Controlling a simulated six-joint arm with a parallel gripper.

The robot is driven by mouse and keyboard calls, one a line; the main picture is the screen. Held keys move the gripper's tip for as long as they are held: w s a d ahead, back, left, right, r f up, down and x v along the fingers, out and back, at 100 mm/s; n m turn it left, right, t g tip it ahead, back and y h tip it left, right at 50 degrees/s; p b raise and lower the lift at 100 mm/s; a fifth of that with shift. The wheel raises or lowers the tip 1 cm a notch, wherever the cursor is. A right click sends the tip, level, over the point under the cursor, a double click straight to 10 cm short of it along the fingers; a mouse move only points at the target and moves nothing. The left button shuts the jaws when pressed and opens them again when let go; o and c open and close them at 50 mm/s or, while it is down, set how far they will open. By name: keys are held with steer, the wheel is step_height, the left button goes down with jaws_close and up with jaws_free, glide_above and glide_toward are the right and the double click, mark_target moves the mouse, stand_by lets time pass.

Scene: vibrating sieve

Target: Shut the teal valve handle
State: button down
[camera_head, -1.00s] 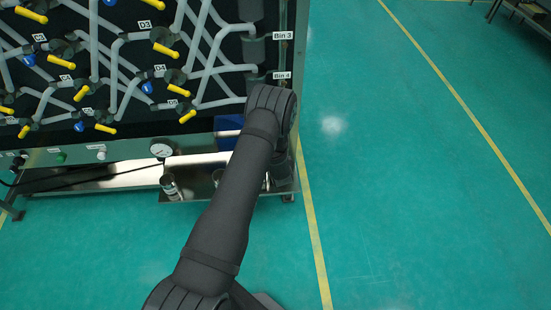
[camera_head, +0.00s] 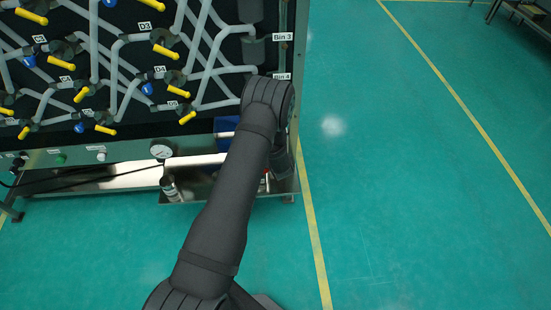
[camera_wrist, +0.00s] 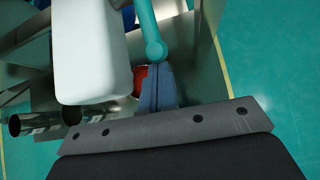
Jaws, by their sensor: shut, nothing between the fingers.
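The teal valve handle (camera_wrist: 148,28) shows in the wrist view as a slim bar running down from the top edge to a rounded end. My gripper (camera_wrist: 156,70) is shut and empty, with its fingertips right by that rounded end. I cannot tell whether they touch it. A small part of something red (camera_wrist: 139,80) shows just left of the fingers. In the head view my arm hides the gripper and the teal handle.
A white rounded body (camera_wrist: 90,50) stands close left of the fingers, with metal tubes (camera_wrist: 30,123) below it.

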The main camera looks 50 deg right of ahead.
steer(key=shift+w+d+r, duration=0.1)
steer(key=shift+d+r, duration=0.05)
steer(key=shift+r, duration=1.1)
stand_by(1.4)
steer(key=s+a+f+v, duration=0.1)
steer(key=v, duration=0.9)
steer(key=shift+f, duration=0.45)
steer(key=shift+a, duration=0.1)
steer(key=w+d+f+t+h, duration=0.2)
steer(key=w+d+f, duration=0.4)
steer(key=f, duration=0.3)
steer(key=shift+w+d+f, duration=0.25)
steer(key=shift+w+f, duration=0.1)
steer(key=shift+f, duration=0.05)
